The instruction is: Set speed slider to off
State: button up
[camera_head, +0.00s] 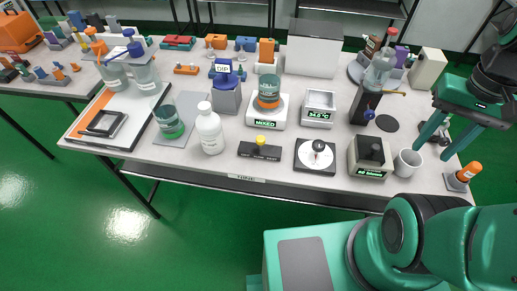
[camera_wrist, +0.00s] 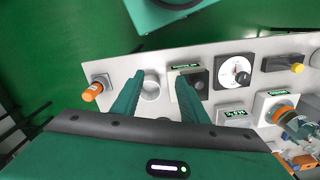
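A low dark box with a yellow knob on top, which looks like the speed slider (camera_head: 247,152), lies near the front edge of the table, at the middle. My gripper (camera_head: 433,152) is open and empty above the table's right end, far right of the slider. In the wrist view its two fingers (camera_wrist: 161,76) are spread apart.
Between gripper and slider stand a white mug (camera_head: 407,163), a grey box with black knob (camera_head: 368,166) and a round white dial (camera_head: 317,155). A white bottle (camera_head: 209,133) stands left of the slider; the mixer (camera_head: 266,116) is behind it. An orange-topped holder (camera_head: 464,176) is at right.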

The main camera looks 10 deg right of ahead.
aim_at(260, 140)
jog(key=u, duration=1)
jog(key=k, duration=0.65)
jog(key=z, duration=1.35)
